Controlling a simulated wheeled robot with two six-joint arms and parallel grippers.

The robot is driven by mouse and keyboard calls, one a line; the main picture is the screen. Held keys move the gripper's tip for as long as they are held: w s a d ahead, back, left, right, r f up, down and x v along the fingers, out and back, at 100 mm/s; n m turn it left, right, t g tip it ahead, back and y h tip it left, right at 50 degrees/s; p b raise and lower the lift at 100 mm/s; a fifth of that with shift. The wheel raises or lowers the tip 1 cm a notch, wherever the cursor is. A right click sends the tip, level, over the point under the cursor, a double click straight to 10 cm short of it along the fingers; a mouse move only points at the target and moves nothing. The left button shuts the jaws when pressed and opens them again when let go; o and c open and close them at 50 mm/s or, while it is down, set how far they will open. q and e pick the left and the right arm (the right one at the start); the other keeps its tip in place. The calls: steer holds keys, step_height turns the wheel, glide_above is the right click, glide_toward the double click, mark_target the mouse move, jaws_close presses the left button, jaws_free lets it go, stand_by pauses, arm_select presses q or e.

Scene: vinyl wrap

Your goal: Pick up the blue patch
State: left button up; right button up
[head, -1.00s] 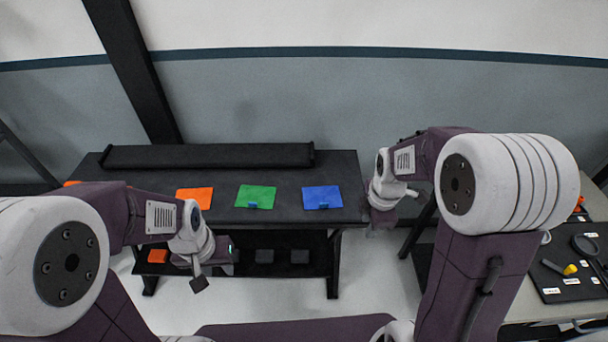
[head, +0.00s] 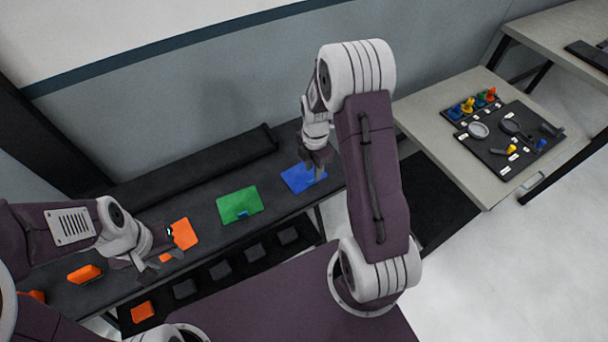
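The blue patch (head: 297,178) lies flat on the black table (head: 150,222), at the right of a row of patches. My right gripper (head: 319,176) points down over the patch's right side. Its fingers cover part of the patch, and I cannot tell whether they touch it or how far apart they are. My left gripper (head: 160,265) is at the left, in front of an orange patch (head: 184,234). Its fingers look spread, with nothing between them.
A green patch (head: 239,205) lies left of the blue one. A black roll (head: 200,165) lies along the table's back edge. A lower shelf holds dark blocks (head: 222,269) and an orange one (head: 142,311). At the right, a grey table (head: 440,98) carries tools on black mats.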

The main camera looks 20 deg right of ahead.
mark_target(312, 181)
steer(key=shift+w+a+f, duration=0.2)
steer(key=shift+w+f, duration=0.05)
steer(key=shift+f, duration=0.4)
step_height(312, 181, down, 5)
steer(key=shift+s+d+r, duration=0.1)
steer(key=shift+d+r, duration=0.05)
steer(key=shift+f, duration=0.25)
jaws_close()
